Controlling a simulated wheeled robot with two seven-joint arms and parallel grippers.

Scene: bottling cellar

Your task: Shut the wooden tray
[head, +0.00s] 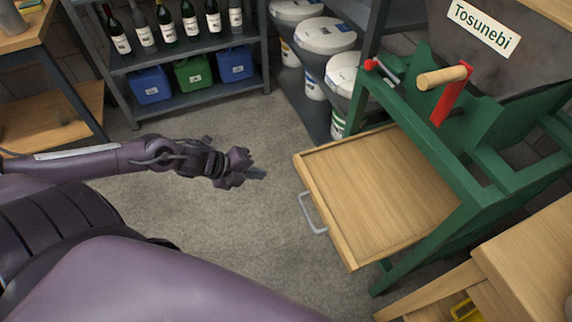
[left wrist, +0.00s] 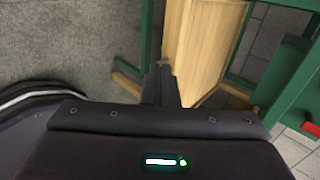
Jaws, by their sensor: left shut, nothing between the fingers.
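The wooden tray (head: 375,190) is pulled out of the green machine frame (head: 440,170) at the right of the head view. Its front edge faces left and carries a pale metal handle (head: 311,213). My left gripper (head: 258,173) is shut and empty, to the left of the tray's front and apart from it in the head view. In the left wrist view, my left gripper's fingers (left wrist: 163,72) point toward the tray's wood (left wrist: 200,45); I cannot tell the gap there. My right gripper is not in view.
A red crank with a wooden grip (head: 445,77) sits on the machine above the tray. White buckets (head: 326,36) stand on a shelf behind. A rack with bottles and jerrycans (head: 193,70) is at the back. A wooden bench (head: 530,255) is at lower right. The floor left of the tray is clear.

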